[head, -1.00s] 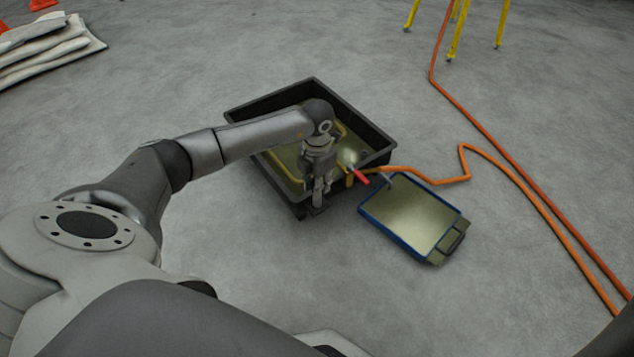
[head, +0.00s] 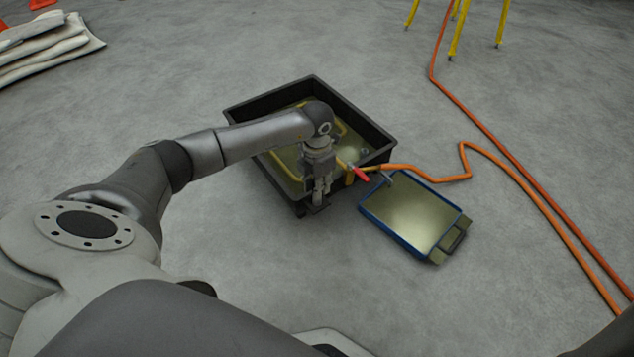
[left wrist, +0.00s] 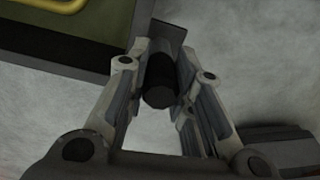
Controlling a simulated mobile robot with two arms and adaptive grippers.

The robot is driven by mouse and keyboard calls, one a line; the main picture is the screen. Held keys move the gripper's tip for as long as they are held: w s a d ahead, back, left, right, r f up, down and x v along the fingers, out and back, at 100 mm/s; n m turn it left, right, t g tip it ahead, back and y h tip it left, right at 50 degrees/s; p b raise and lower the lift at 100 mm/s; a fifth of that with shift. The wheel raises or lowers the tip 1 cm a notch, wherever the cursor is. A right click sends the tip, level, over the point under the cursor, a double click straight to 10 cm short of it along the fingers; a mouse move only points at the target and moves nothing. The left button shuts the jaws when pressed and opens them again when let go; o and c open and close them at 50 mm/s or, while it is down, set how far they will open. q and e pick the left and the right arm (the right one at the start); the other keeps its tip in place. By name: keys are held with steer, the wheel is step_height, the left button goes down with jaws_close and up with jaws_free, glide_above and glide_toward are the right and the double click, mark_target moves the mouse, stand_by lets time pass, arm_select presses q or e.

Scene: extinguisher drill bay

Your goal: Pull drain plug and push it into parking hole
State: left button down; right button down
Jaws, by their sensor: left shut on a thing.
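The black drain plug (left wrist: 158,82) is a short dark cylinder between the fingers of my left gripper (left wrist: 160,75) in the left wrist view. The fingers are shut on it from both sides. A dark flat plate (left wrist: 171,33) shows just behind the plug, by the outer wall of the black tray (left wrist: 45,47). In the head view my left gripper (head: 320,203) points down at the tray's near corner, and the tray (head: 352,103) holds a yellowish liquid. I cannot tell whether the plug is seated in a hole. The parking hole cannot be made out. My right gripper is not in view.
A red-tipped piece (head: 360,174) and an orange hose (head: 465,160) are beside the tray. Yellow legs (head: 456,40) stand at the back. Folded light cloth (head: 50,45) lies at far left. The near floor is clear.

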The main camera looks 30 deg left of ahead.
arm_select(q)
steer(key=c, duration=1.2)
jaws_free()
steer(key=shift+r, duration=0.1)
steer(key=shift+r, duration=0.25)
step_height(320, 180, up, 11)
steer(key=shift+r, duration=0.2)
